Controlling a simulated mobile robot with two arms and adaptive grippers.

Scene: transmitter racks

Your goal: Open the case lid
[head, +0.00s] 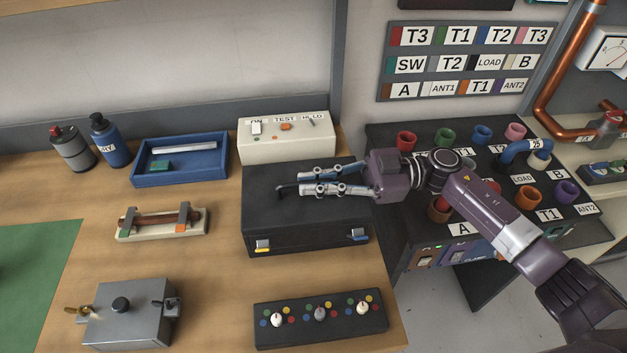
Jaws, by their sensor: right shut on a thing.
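The black case (290,232) sits near the right edge of the wooden bench, and its lid looks down. A yellow latch (262,246) is at the left of its front face and a blue latch (357,235) at the right. A small dark handle (284,190) shows on top of the lid. My right gripper (301,182) reaches in from the right, low over the lid, with its fingers pointing left. It is shut on the handle, whose left end sticks out past the fingertips. My left gripper is not in view.
A white switch box (287,139) stands behind the case, and a dark knob panel (350,325) lies in front. A blue tray (218,170), a fuse holder (160,236) and a grey box (113,330) are to the left. A dark socket stand (500,195) is at the right.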

